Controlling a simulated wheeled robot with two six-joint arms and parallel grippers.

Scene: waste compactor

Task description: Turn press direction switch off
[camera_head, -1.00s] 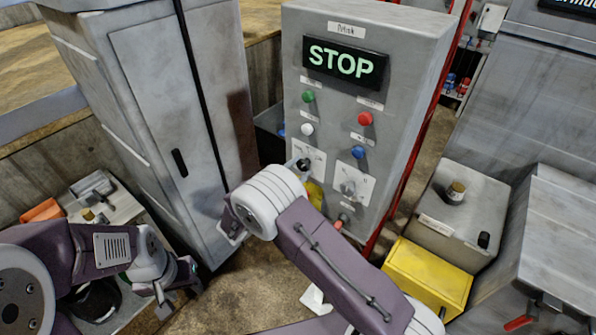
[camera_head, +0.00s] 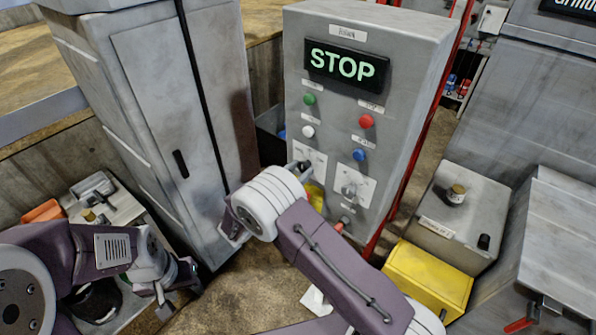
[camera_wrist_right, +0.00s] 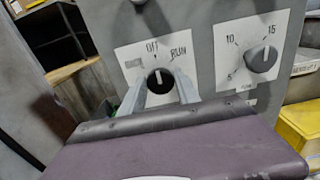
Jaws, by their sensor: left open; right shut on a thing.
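The press direction switch is a dark round knob (camera_wrist_right: 160,80) on a white plate in the right wrist view. The plate reads OFF at the top and RUN to the right; a left label is blurred. The knob's pale mark points roughly up, near OFF. My right gripper (camera_wrist_right: 161,88) is shut on the knob, one finger on each side. In the head view the switch plate (camera_head: 317,158) is partly covered by my right wrist, and the fingers are mostly hidden. My left gripper (camera_head: 180,291) is open and empty at the lower left, away from the panel.
The grey control box bears a lit STOP display (camera_head: 342,67), coloured buttons and a second dial (camera_head: 352,184) right of the switch. A grey cabinet (camera_head: 160,120) stands left. A yellow box (camera_head: 428,277) and grey machine (camera_head: 460,215) stand right.

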